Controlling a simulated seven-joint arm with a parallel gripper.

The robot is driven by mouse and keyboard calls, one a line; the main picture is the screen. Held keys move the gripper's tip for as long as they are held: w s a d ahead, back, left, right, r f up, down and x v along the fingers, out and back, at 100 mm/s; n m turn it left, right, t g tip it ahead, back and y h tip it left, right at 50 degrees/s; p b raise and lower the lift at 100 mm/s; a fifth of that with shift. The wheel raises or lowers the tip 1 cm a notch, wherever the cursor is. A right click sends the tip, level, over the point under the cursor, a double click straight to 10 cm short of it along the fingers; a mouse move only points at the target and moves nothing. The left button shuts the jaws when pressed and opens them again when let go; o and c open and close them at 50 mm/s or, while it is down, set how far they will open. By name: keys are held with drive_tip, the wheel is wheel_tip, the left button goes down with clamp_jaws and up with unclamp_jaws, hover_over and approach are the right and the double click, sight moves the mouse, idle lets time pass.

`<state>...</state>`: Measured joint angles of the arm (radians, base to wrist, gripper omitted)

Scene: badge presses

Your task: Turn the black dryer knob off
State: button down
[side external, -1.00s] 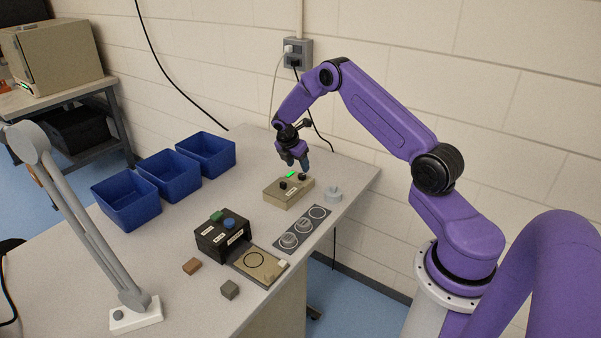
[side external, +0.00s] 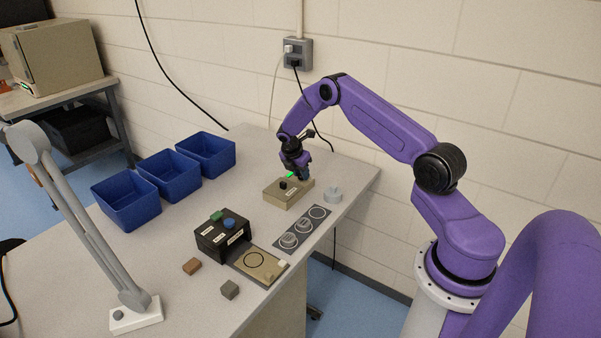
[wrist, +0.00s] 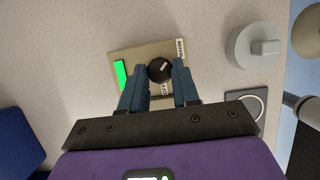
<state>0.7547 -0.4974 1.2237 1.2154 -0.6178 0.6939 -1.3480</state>
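The dryer is a beige box (side external: 290,197) at the back of the table. A green lit strip (wrist: 121,75) glows on the box. My gripper (wrist: 159,68) is open, fingers on either side of the knob; I cannot tell whether they touch it.
A grey round part (side external: 333,194) stands right of the dryer. A dark strip with rings (side external: 303,229) and a black press box (side external: 222,237) are nearer. Blue bins (side external: 168,178) stand at left, a lamp (side external: 80,220) in front. Two small blocks lie near the press.

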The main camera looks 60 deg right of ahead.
drive_tip(key=shift+m, duration=0.4)
drive_tip(key=m, duration=0.1)
drive_tip(key=m+g, duration=0.1)
drive_tip(key=m, duration=0.1)
drive_tip(key=m+g, duration=0.1)
drive_tip(key=shift+w+m+y, duration=0.25)
drive_tip(key=shift+m+y, duration=0.05)
drive_tip(key=m, duration=0.2)
drive_tip(key=m+g+y, duration=0.1)
drive_tip(key=m, duration=0.2)
drive_tip(key=shift+w+d+g, duration=0.15)
drive_tip(key=shift+g, duration=0.15)
drive_tip(key=shift+m, duration=0.4)
drive_tip(key=c, duration=0.8)
unclamp_jaws()
drive_tip(key=shift+v, duration=3.7)
drive_tip(key=shift+d, duration=0.15)
drive_tip(key=shift+c, duration=0.4)
